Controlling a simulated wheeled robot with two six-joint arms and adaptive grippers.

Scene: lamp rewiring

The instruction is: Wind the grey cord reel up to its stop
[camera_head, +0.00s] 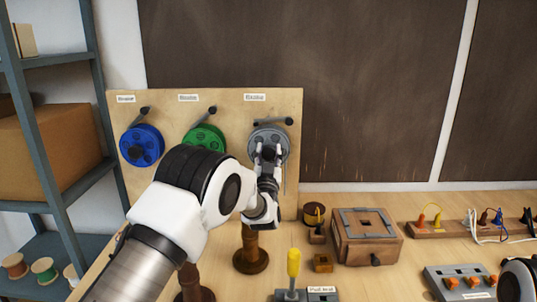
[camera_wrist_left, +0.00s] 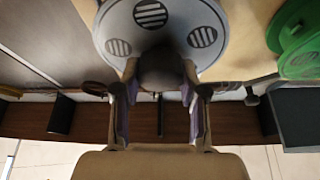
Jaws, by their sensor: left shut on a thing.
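The grey cord reel (camera_head: 277,137) is mounted upright on the wooden board, the rightmost of three reels. Its slotted grey face also fills the top of the left wrist view (camera_wrist_left: 205,60). My left gripper (camera_head: 268,157) is in front of the reel's lower middle. In the left wrist view its two fingers are shut on the reel's dark round knob (camera_wrist_left: 160,72), one on each side. A dark lever (camera_head: 272,122) lies almost level across the reel's top. A thin cord hangs at the reel's right side. My gripper hides part of the reel's face.
A blue reel (camera_head: 141,146) and a green reel (camera_head: 204,137) are left of the grey one, each with a tilted dark lever above. A wooden box (camera_head: 366,237), a yellow-handled tool (camera_head: 293,263) and a grey block with orange parts (camera_head: 462,282) stand on the bench.

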